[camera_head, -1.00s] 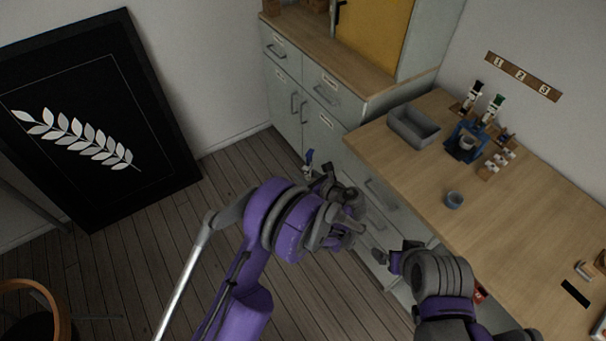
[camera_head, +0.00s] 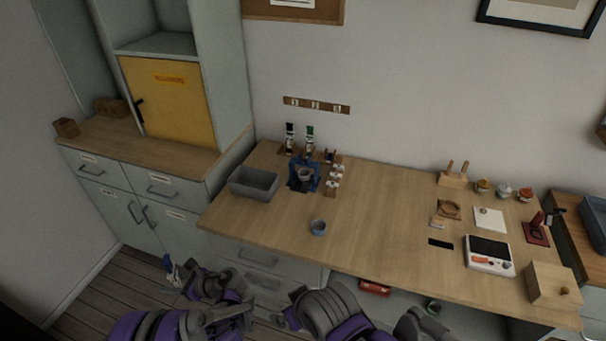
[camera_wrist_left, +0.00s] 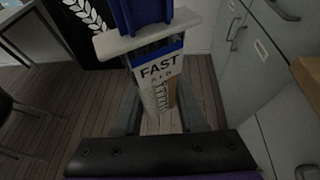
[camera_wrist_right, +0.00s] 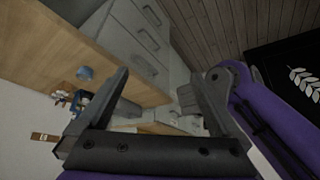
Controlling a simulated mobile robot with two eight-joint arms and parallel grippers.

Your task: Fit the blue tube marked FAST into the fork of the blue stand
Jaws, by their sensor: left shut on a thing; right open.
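The blue tube marked FAST (camera_wrist_left: 160,75) fills the middle of the left wrist view, with a white flange and a blue part above its label. My left gripper (camera_wrist_left: 158,118) is shut on it. In the head view the tube (camera_head: 169,264) shows small at the lower left, with my left gripper (camera_head: 185,282) beside it, low in front of the cabinets. The blue stand (camera_head: 304,175) is on the wooden counter, with a grey cup-like thing at its middle; its fork is too small to make out. My right gripper (camera_wrist_right: 165,88) is open and empty.
On the counter (camera_head: 385,205), a grey bin (camera_head: 254,183) stands left of the stand. A rack with white pieces (camera_head: 335,180) stands to its right, upright tubes (camera_head: 309,140) behind, and a small blue cup (camera_head: 318,227) in front. The counter's middle is clear.

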